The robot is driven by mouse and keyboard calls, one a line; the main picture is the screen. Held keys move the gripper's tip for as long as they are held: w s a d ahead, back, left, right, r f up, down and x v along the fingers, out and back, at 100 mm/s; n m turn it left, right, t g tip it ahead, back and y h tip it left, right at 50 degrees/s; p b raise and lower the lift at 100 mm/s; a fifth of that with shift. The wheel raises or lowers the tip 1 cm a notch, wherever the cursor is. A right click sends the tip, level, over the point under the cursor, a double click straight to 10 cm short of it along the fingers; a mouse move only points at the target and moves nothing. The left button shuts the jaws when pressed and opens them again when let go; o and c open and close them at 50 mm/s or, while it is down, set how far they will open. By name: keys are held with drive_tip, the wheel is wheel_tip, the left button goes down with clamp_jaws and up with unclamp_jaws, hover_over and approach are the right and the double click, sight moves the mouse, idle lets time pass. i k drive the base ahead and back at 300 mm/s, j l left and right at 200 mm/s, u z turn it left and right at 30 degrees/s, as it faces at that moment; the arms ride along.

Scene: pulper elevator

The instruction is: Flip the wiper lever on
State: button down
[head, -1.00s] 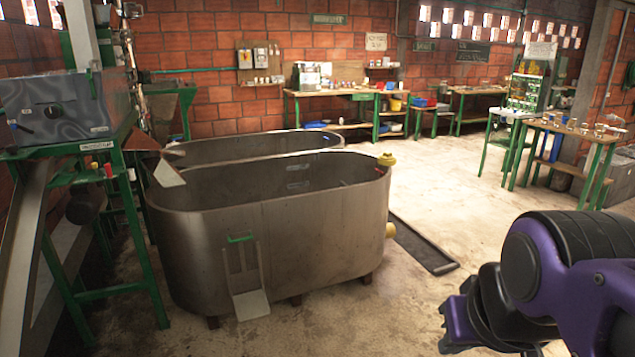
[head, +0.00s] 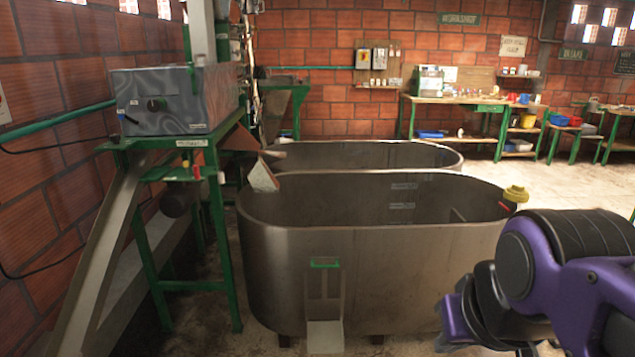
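No part that I can tell for sure is the wiper lever shows. A grey machine box (head: 172,98) stands on a green frame (head: 222,225) at the left. Its front has a dark round knob (head: 156,105) and a small dark handle-like part (head: 127,119) at the left edge. A small red-tipped part (head: 196,173) sits under the box, near a label too small to read. My gripper (head: 452,325) is at the lower right, far from the machine and in front of the tank. Its fingers are partly hidden, and whether they are open is unclear.
A large metal tank (head: 375,260) fills the middle, with a second tank (head: 360,153) behind it. A sloping chute (head: 105,255) runs down left of the green frame. A workbench (head: 455,101) and wall-mounted boxes (head: 378,58) are at the back. Open floor (head: 570,195) lies to the right.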

sight(123, 116)
drive_tip(key=i+u, duration=0.35)
drive_tip(key=i+j+u, duration=0.1)
drive_tip(key=u, duration=0.25)
drive_tip(key=i+l+u, duration=0.1)
drive_tip(key=i+u, duration=0.25)
drive_tip(key=i+j+u, duration=0.1)
drive_tip(key=i+u, duration=0.95)
drive_tip(key=i, duration=0.65)
drive_tip(key=z, duration=1.3)
